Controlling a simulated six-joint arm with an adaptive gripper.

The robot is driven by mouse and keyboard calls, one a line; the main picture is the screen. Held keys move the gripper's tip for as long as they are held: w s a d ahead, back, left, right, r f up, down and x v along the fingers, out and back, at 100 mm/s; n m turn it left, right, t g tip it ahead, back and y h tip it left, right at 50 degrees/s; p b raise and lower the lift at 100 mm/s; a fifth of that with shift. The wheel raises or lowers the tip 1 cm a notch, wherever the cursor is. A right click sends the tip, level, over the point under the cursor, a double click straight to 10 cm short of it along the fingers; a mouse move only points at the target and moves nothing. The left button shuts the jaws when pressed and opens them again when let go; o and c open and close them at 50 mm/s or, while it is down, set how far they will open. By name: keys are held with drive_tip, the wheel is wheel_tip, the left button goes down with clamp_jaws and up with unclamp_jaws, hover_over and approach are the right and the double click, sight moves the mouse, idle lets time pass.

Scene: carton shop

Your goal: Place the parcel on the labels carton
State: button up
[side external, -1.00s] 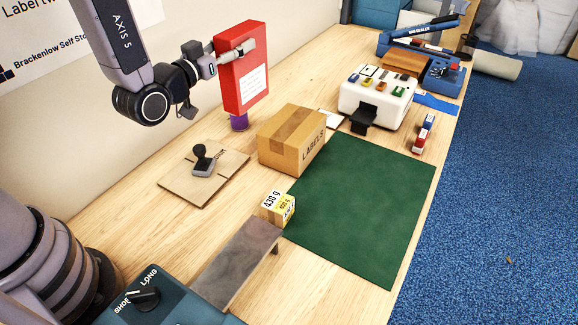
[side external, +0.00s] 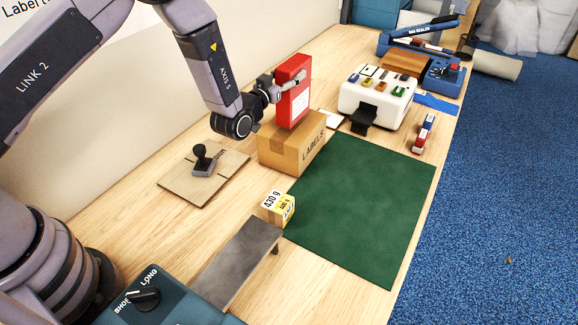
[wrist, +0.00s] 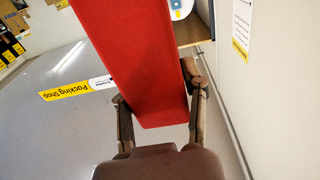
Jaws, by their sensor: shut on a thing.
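The red parcel (side external: 290,98), a tall box with a white label, is held upright in my gripper (side external: 280,84). In the wrist view the parcel (wrist: 140,60) stands between the two fingers of my gripper (wrist: 158,95), which are shut on its sides. The labels carton (side external: 283,152) is a brown taped box on the wooden table, beside the green mat. The parcel's lower end is over the carton's top in the side view. I cannot tell whether they touch.
A stamp (side external: 203,158) on a cardboard sheet (side external: 175,190) lies left of the carton. A small 430 g box (side external: 278,208) stands in front, near a grey ramp (side external: 240,262). The green mat (side external: 360,210) is clear. A white machine (side external: 378,95) stands behind.

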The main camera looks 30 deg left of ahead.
drive_tip(key=shift+f, duration=0.65)
drive_tip(key=o, duration=1.2)
drive_tip(key=shift+f, duration=0.15)
